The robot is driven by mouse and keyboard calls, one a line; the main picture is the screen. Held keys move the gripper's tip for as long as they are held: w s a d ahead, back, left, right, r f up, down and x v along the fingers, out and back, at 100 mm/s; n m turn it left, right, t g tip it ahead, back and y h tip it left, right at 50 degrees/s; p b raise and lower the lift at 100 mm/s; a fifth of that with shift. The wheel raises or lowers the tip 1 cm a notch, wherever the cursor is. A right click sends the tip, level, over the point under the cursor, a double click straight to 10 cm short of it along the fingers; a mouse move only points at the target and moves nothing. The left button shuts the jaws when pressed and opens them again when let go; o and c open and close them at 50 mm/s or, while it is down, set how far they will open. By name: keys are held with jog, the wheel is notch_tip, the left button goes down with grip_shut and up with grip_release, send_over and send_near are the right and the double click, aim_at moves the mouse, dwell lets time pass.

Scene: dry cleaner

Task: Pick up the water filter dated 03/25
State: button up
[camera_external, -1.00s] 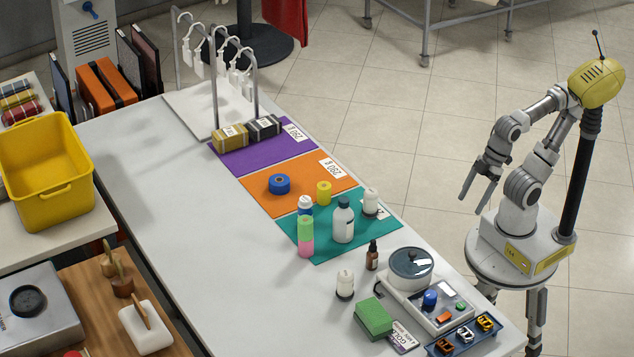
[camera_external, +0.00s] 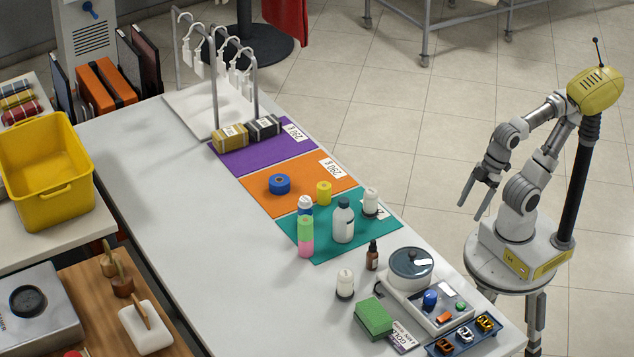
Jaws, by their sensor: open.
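No date reading 03/25 is legible in this view. Two small white capped cylinders look alike: one (camera_external: 371,203) stands on the teal mat (camera_external: 328,246), the other (camera_external: 345,284) stands on the bare white table (camera_external: 190,230) nearer the front. I cannot tell whether either is the water filter. My gripper (camera_external: 470,209) is open and empty. It hangs to the right of the table, apart from everything on it, with its fingers pointing down.
A device with a round lidded pot (camera_external: 410,266) and a green block (camera_external: 373,318) occupy the front end. The table's left side is mostly clear.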

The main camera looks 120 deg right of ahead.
jog(key=shift+o, duration=0.5)
